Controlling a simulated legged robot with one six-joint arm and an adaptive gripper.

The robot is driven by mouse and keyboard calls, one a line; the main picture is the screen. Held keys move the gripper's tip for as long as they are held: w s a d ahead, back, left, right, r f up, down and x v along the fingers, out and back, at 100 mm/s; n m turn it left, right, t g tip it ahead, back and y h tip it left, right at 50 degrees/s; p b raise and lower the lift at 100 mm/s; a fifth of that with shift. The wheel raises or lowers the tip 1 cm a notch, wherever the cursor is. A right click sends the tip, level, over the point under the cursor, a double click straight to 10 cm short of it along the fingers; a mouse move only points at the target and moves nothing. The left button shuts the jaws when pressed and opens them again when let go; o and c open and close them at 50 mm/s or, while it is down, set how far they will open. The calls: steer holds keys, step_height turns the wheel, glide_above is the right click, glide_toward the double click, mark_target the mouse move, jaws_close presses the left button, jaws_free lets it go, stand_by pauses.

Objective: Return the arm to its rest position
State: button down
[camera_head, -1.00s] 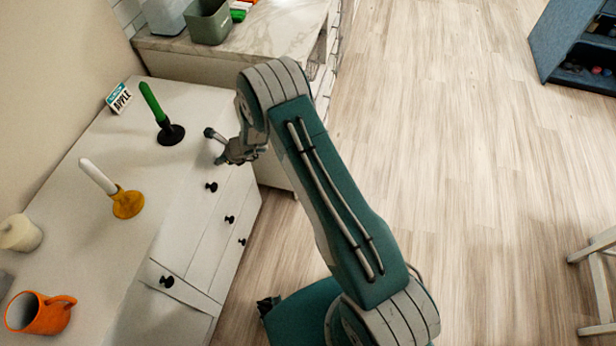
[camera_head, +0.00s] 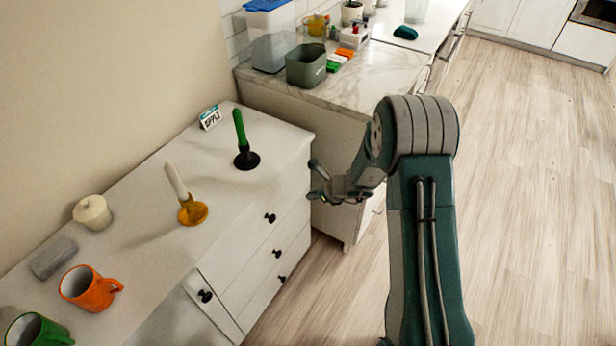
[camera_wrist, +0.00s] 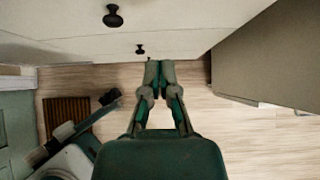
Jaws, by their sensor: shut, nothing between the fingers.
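My arm rises at the right of the head view, bends at its elbow and reaches left. My gripper (camera_head: 318,182) is beside the right end of the white dresser (camera_head: 135,185), apart from it. In the wrist view my gripper (camera_wrist: 160,68) is shut with its fingertips together and nothing between them. It points at the gap between the dresser's drawer front and the floor.
A marble counter (camera_head: 300,93) is behind. Floor (camera_head: 530,200) at the right is clear.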

steer(key=shift+d, duration=0.15)
steer(key=s+r+n+g, duration=0.1)
steer(key=s+r+n, duration=0.5)
steer(key=r, duration=0.5)
steer(key=s+r+n, duration=0.6)
steer(key=r+n, duration=0.1)
steer(key=r, duration=0.5)
steer(key=s+d+r+n+h, duration=0.2)
steer(key=s+d+r+n, duration=0.1)
steer(key=s, duration=0.4)
steer(key=s+d+r+n+t+h, duration=0.1)
steer(key=s+d+r+n+h, duration=0.2)
steer(key=s+n, duration=0.2)
steer(key=s+d+r+n+h, duration=0.2)
steer(key=s+d+r+n, duration=0.1)
steer(key=s, duration=0.6)
steer(key=shift+r+n, duration=0.2)
steer(key=shift+n, duration=0.4)
